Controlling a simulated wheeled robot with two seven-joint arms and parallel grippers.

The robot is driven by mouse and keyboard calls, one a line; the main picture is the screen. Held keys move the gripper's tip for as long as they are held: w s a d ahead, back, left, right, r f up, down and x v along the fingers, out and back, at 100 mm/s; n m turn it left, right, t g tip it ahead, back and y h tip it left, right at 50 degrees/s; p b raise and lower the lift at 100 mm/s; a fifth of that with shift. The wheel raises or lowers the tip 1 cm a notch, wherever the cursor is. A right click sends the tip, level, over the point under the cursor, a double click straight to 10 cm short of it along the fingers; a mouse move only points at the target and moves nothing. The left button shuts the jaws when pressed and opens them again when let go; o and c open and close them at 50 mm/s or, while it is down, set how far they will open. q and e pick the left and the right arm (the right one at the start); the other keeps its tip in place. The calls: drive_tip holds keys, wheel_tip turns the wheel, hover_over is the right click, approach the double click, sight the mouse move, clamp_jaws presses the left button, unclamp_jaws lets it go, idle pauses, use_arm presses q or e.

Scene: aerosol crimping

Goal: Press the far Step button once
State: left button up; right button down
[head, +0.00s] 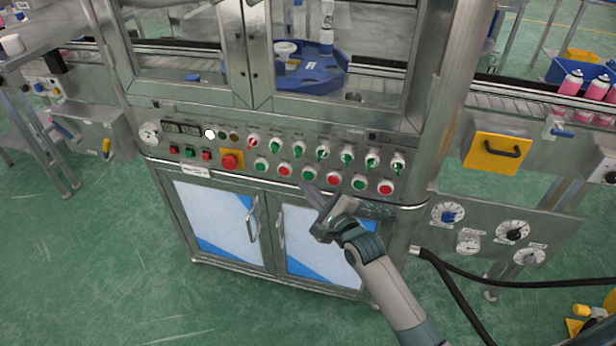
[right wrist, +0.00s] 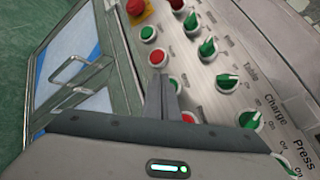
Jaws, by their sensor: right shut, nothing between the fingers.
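My right gripper (head: 314,194) is shut and empty. Its fingertips sit just in front of the lower button row on the steel control panel (head: 215,157), close below a green button (head: 308,173). In the right wrist view the shut fingers (right wrist: 162,82) point at the panel, beside that row. A green button (right wrist: 148,33) and a red button (right wrist: 157,57) lie beyond the tips. The lower row alternates green (head: 261,163) and red (head: 285,170). The labels are too small to read, so I cannot tell which button is Step. Contact with a button cannot be told. My left gripper is not in view.
Several selector knobs (head: 322,153) stick out above the button row. A red mushroom button (head: 230,161) on a yellow plate is at its left. Cabinet door handles (head: 281,230) project below. A yellow box with a black handle (head: 497,154) is at the right.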

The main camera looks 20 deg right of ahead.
drive_tip(key=shift+w+d, duration=0.1)
idle(0.3)
drive_tip(key=shift+w+d, duration=0.15)
drive_tip(key=shift+w, duration=0.1)
